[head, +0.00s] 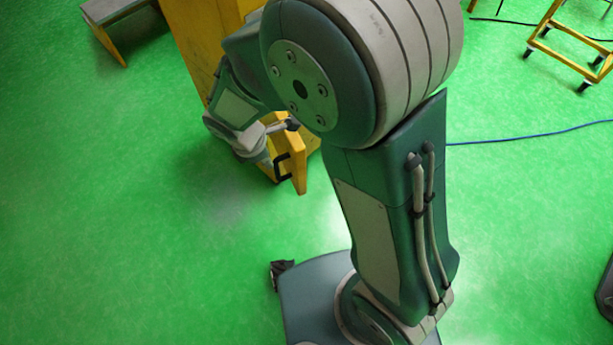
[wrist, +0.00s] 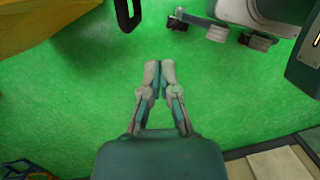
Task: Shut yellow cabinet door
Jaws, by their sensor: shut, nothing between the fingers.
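The yellow cabinet (head: 190,42) stands at the top of the head view, partly hidden behind my arm. Its door (head: 298,168) stands open, sticking out from the cabinet, with a black handle (head: 282,166) on its face. In the wrist view, yellow cabinet or door surface (wrist: 40,22) fills the top left corner, and the black handle (wrist: 127,12) shows at the top edge. My gripper (wrist: 158,68) is shut and empty, its fingertips below and right of the handle, apart from it in the picture. In the head view my wrist is close to the door; contact cannot be told.
Green floor is clear around the door and to the left. A low bench (head: 112,14) stands at the top left. A yellow wheeled frame (head: 570,45) is at the top right, and a blue cable (head: 530,138) lies on the floor. A light panel (wrist: 282,162) shows lower right in the wrist view.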

